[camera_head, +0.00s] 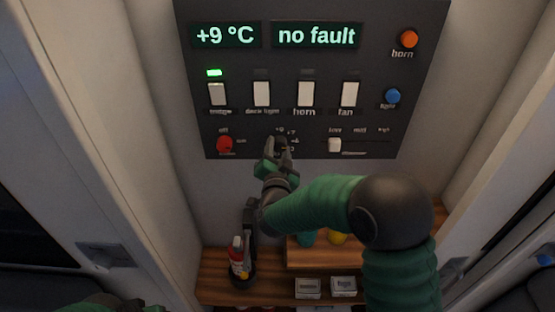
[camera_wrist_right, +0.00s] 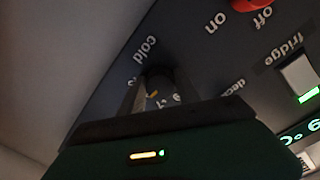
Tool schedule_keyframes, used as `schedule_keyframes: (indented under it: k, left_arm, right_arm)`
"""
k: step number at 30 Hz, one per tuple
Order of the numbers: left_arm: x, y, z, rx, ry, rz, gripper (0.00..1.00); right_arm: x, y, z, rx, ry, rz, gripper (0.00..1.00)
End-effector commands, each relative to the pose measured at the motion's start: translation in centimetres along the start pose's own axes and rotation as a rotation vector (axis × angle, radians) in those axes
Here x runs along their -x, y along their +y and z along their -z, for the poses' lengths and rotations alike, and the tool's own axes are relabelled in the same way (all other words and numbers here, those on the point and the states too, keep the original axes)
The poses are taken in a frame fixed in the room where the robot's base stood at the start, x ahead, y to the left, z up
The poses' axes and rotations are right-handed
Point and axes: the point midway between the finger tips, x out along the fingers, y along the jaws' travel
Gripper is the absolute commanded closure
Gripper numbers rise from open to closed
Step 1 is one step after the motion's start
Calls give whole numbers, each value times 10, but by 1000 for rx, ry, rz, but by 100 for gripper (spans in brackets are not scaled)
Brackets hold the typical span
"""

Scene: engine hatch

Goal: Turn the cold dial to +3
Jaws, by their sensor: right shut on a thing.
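The dark control panel (camera_head: 230,50) is on the wall; its left display (camera_head: 225,35) reads +9 °C. My right gripper (camera_head: 281,145) is at the cold dial in the panel's lower row and mostly hides it. In the right wrist view, the dark round cold dial (camera_wrist_right: 158,76) sits between the fingers, and my right gripper (camera_wrist_right: 150,90) is shut on it.
The red on/off knob (camera_head: 224,144) is just left of the dial, a white slider (camera_head: 335,145) right. Several white switches (camera_head: 262,94) are above; the fridge lamp (camera_head: 214,72) glows green. The second display (camera_head: 316,36) reads "no fault". A wooden shelf (camera_head: 215,290) holding items is below.

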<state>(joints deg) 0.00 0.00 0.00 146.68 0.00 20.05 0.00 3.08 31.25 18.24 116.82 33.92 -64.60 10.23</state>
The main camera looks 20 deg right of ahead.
Motion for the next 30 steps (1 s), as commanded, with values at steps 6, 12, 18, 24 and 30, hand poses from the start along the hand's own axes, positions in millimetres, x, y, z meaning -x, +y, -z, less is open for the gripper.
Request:
schedule_keyframes:
  k: [6,12,18,24,30]
  left_arm:
    - [-39,0,-9,0,0,0,19]
    - [-67,0,-16,0,0,0,19]
    - [-91,0,-22,0,0,0,19]
    - [-108,0,-25,0,0,0,19]
    - [-116,0,-27,0,0,0,19]
  right_arm:
    - [0,5,-3,-204,-1,2,100]
    - [0,6,-3,-390,-10,4,100]
    - [0,6,-2,-550,-18,3,100]
    - [0,6,-2,-668,-26,1,100]
    - [0,6,-1,-734,-32,-2,100]
